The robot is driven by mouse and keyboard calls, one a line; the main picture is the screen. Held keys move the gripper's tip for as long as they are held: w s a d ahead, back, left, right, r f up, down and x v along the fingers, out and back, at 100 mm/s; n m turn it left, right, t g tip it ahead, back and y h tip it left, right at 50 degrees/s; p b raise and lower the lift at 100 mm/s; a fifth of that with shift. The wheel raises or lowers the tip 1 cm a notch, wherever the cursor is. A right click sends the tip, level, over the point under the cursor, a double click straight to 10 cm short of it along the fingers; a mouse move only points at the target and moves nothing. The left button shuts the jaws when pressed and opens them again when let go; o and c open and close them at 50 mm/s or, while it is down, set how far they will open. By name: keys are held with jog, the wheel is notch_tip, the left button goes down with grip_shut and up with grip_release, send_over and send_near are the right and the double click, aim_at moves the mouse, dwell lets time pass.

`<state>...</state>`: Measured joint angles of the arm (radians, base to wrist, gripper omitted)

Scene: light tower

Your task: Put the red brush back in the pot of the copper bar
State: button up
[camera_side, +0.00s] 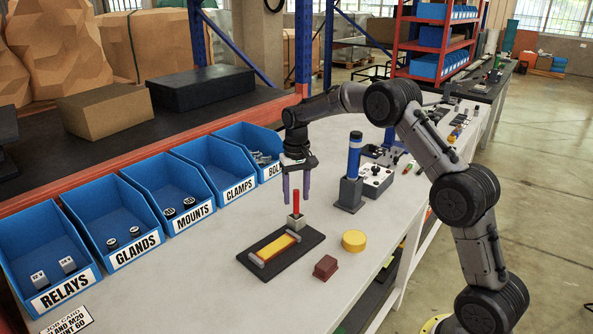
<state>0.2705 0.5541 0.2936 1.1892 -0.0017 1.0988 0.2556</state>
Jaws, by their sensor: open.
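The red brush (296,203) stands upright, its lower end at the small grey pot (296,221). It looks seated in the pot, though its depth is hidden. The pot is at the back right corner of a dark mat (262,272). An orange-yellow bar (273,248) with grey end pieces lies on the mat; it looks like the copper bar. My gripper (297,197) points down and is open just above the pot. Its purple fingers appear on either side of the brush's upper part, apart from it.
A yellow round piece (354,240) and a dark red block (325,267) lie right of the mat. A blue-topped tower (353,158) and a control box (376,182) stand behind, to the right. Blue labelled bins (168,190) line the left. The front bench is mostly clear.

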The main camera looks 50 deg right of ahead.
notch_tip(320, 180, up, 9)
jog(key=shift+a+r, duration=0.15)
jog(key=shift+r, duration=0.1)
jog(key=s+a+r+t, duration=0.1)
jog(key=s+a+r, duration=0.1)
jog(key=r, duration=0.4)
jog(key=s+a+r+t, duration=0.1)
jog(key=s+a+r, duration=0.15)
jog(key=r, duration=0.25)
jog(key=s+a+r+n+t, duration=0.1)
jog(key=s+a+r, duration=0.2)
jog(key=s, duration=0.3)
jog(key=s+a+r+n+t, duration=0.1)
jog(key=s+a+r, duration=0.2)
jog(key=s, duration=0.3)
jog(key=s+a+f+n+t, duration=0.1)
jog(key=s+a+f+n, duration=0.2)
jog(key=s, duration=1)
jog(key=s+f+n, duration=0.1)
jog(key=s+f, duration=0.4)
jog(key=f, duration=0.4)
jog(key=shift+a+f+t, duration=0.2)
jog(key=shift+f+t, duration=0.1)
jog(key=shift+f, duration=0.05)
